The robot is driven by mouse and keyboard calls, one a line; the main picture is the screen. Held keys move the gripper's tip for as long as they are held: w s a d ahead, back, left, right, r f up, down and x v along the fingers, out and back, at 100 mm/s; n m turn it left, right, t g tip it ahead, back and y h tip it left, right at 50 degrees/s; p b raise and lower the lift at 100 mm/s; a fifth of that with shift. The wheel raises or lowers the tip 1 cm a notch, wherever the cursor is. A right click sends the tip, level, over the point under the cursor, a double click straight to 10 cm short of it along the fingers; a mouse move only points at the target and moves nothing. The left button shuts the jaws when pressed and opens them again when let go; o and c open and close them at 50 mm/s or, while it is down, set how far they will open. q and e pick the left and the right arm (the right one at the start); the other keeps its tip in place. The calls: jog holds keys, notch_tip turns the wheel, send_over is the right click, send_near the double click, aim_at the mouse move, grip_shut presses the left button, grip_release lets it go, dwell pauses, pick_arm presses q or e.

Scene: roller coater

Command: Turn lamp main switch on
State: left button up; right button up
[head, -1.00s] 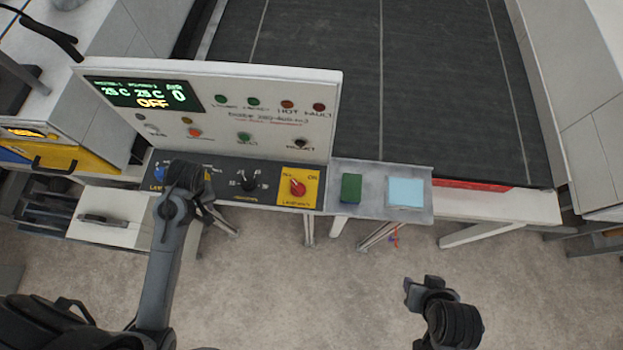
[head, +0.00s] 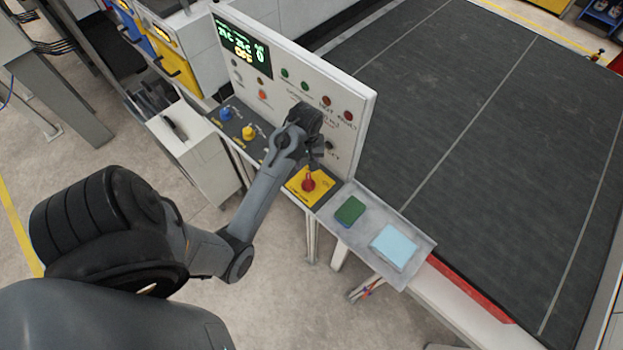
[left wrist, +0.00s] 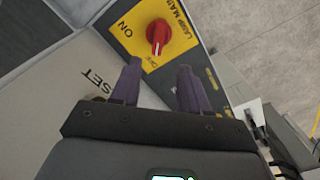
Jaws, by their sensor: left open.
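The lamp main switch is a red rotary knob (head: 308,182) on a yellow plate (head: 296,191) at the right end of the sloped control panel. In the left wrist view the red knob (left wrist: 158,34) sits on its yellow plate, with the "ON" label to its left and "OFF" below it. My left gripper (head: 316,160) is just behind and above the knob in the head view. In the left wrist view its two fingers (left wrist: 155,85) are open and empty, apart from the knob and pointing toward it. My right gripper is not in view.
Blue (head: 226,113) and yellow (head: 248,132) knobs lie to the left. A grey shelf (head: 420,259) with a green block (head: 350,211) and a light-blue pad (head: 394,247) is at right.

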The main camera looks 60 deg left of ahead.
aim_at(308, 180)
pick_arm(q)
notch_tip(308, 180, down, 8)
jog(key=shift+d+f+p, duration=0.15)
jog(key=shift+f+p, duration=0.05)
jog(key=shift+p, duration=0.5)
jog(key=shift+f, duration=0.95)
jog(key=shift+c, duration=0.3)
grip_shut()
